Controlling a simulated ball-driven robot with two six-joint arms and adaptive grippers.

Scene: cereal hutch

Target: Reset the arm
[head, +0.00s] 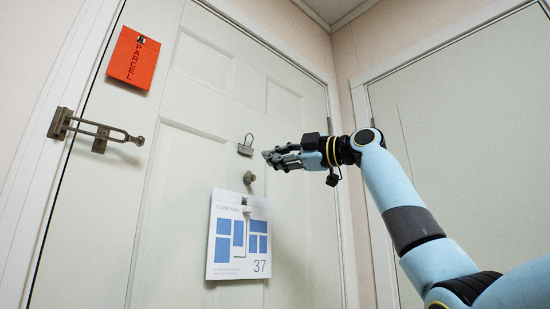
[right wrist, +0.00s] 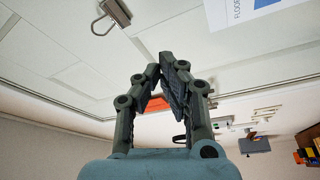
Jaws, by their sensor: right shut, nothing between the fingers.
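My right arm (head: 405,205) comes in from the right in the head view. Its gripper (head: 267,156) is in front of the white door (head: 190,175), pointing left, just right of a small metal clip with a wire loop (head: 245,148). In the right wrist view the gripper (right wrist: 165,62) has its fingers closed together at the tips, with nothing between them. The metal clip shows there too (right wrist: 112,16), at the upper left and apart from the fingers. My left gripper is out of view.
A swing-bar latch (head: 100,131) sticks out at the door's left edge. An orange parcel card (head: 133,58) hangs above it. A round knob (head: 249,177) and a floor plan sheet (head: 225,265) are below the clip. Several blurred items (right wrist: 308,150) show at the wrist view's right.

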